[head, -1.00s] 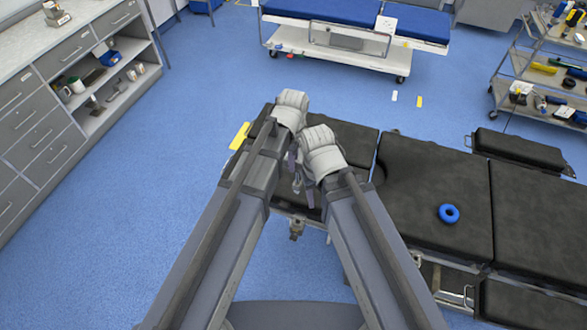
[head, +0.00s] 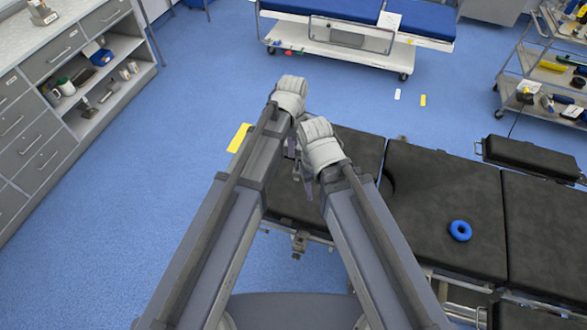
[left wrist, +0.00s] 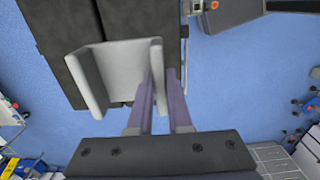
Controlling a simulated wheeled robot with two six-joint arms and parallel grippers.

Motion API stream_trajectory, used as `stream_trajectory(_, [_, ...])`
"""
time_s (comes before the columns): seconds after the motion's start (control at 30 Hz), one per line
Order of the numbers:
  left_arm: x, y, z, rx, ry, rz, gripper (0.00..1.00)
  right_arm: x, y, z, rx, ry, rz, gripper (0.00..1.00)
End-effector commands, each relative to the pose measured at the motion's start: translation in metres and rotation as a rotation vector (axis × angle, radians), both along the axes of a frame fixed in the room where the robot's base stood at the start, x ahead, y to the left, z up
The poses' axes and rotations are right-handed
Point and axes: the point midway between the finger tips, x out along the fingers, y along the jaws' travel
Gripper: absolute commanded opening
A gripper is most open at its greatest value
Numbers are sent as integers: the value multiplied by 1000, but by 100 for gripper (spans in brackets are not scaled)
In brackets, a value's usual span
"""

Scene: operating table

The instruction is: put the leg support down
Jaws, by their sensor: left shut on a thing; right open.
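The leg support (left wrist: 105,72), a light grey trough with two upright side walls, shows in the left wrist view over the end of the black table pad (left wrist: 60,40). My left gripper (left wrist: 160,78) is shut on its right-hand wall. I cannot tell whether the support touches the pad. In the head view my wrists hide the support, and the left gripper (head: 290,146) is mostly hidden under its white wrist. My right gripper (head: 303,172) is open, close beside the left one and partly hidden, over the left end of the operating table (head: 440,190).
A blue ring (head: 460,230) lies on the table pad. A yellow strip (head: 239,137) shows beyond my left arm. A blue-topped bed (head: 345,35) stands at the back, shelved drawers (head: 50,120) at left, a tool trolley (head: 550,75) at right.

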Motion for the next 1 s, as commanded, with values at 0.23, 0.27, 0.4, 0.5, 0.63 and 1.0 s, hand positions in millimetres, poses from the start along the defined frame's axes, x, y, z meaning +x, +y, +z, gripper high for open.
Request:
stream_trajectory(0.23, [0, 0, -32, 0, 0, 0, 0, 0, 0, -32, -2, 0, 7, 50])
stream_trajectory(0.27, [0, 0, -31, 0, 0, 0, 0, 0, 0, -31, -2, 0, 7, 50])
stream_trajectory(0.4, [0, 0, -32, 0, 0, 0, 0, 0, 0, -32, -2, 0, 7, 50])
stream_trajectory(0.5, [0, 0, -42, 0, 0, 0, 0, 0, 0, -42, -2, 0, 9, 50])
stream_trajectory(0.63, [0, 0, -59, 0, 0, 0, 0, 0, 0, -59, -2, 1, 12, 50])
stream_trajectory(1.0, [0, 0, -66, 0, 0, 0, 0, 0, 0, -66, -2, 1, 14, 50])
